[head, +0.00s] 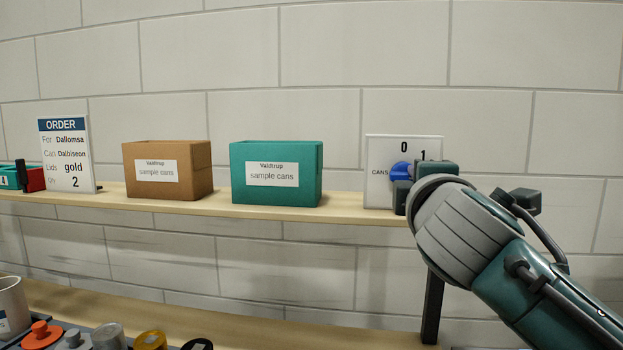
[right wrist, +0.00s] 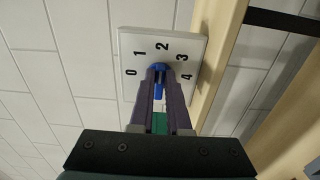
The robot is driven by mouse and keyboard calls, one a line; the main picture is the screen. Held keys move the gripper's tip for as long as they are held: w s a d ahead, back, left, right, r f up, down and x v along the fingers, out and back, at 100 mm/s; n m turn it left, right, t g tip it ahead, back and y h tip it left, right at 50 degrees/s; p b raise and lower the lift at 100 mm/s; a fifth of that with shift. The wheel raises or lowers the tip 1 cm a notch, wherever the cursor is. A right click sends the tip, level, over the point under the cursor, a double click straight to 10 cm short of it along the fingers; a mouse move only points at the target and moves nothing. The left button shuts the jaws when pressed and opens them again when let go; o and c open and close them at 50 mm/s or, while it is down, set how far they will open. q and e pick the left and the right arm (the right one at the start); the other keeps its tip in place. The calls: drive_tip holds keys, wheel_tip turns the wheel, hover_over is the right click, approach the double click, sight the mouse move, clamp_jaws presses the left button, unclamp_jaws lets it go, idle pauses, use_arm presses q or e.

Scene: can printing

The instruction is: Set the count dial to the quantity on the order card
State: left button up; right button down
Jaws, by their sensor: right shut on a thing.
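The order card (head: 65,155) stands on the shelf at the left in the head view and reads gold lids and quantity 2. The count dial's white panel (head: 378,172) stands at the right end of the shelf; 0 and 1 show there, the rest is behind my arm. In the right wrist view the panel (right wrist: 134,82) shows 0 to 4 around the blue knob (right wrist: 158,68). My right gripper (right wrist: 160,82) is shut on this knob. Which number the knob points to I cannot tell, as the fingers cover part of it. My left gripper is not in view.
A brown box (head: 193,185) and a teal box (head: 310,180) labelled sample cans stand on the shelf (head: 225,208) between card and dial. Below, a lower surface holds a white can (head: 12,305) and several coloured lids or knobs. A tiled wall is behind.

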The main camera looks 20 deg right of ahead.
drive_tip(key=c, duration=0.9)
unclamp_jaws()
drive_tip(key=b+v, duration=0.1)
drive_tip(key=v, duration=0.9)
drive_tip(key=shift+d+f, duration=0.1)
